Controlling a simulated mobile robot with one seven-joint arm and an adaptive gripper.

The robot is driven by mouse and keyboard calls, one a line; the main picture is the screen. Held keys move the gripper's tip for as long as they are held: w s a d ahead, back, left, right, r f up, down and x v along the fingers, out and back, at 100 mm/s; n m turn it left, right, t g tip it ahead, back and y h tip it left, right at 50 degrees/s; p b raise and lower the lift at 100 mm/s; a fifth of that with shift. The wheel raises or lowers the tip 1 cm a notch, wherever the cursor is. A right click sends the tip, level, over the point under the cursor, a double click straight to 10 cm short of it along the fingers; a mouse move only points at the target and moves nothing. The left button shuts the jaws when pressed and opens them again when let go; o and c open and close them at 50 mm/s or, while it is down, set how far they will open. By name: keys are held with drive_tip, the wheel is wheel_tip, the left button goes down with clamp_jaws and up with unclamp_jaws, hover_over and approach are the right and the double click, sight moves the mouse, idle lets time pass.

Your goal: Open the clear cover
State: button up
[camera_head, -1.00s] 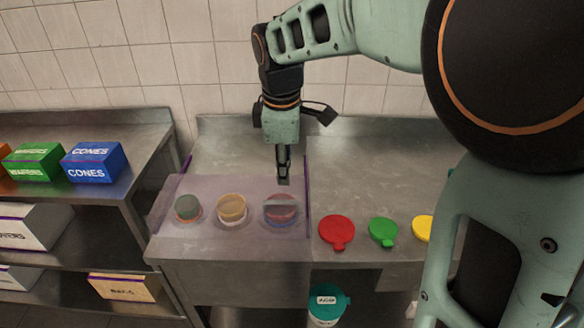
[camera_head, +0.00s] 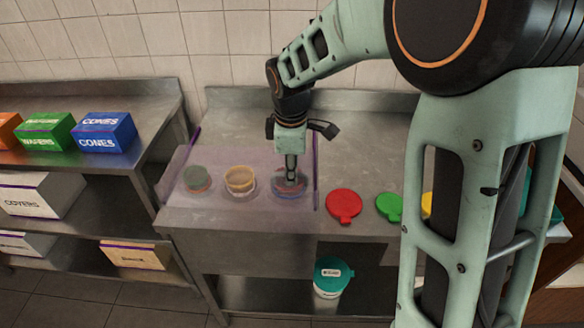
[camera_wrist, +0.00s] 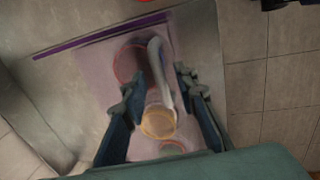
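The clear cover (camera_head: 222,212) lies as a see-through, slightly purple sheet over three round tubs on the metal counter, and it looks closed. Its pale curved handle (camera_wrist: 163,72) shows in the wrist view, between my two fingers. My gripper (camera_head: 291,177) points down over the rightmost tub, at the cover's right part. In the wrist view my gripper (camera_wrist: 158,82) is open, with a finger on either side of the handle. I cannot tell whether a finger touches it.
Red (camera_head: 343,204) and green (camera_head: 389,207) lids lie right of the cover; a yellow one (camera_head: 426,206) is partly behind my arm. A teal-lidded tub (camera_head: 331,276) stands on the shelf below. Boxes (camera_head: 103,132) stand on the left shelf. The counter behind the cover is clear.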

drive_tip(key=shift+c, duration=0.3)
clamp_jaws()
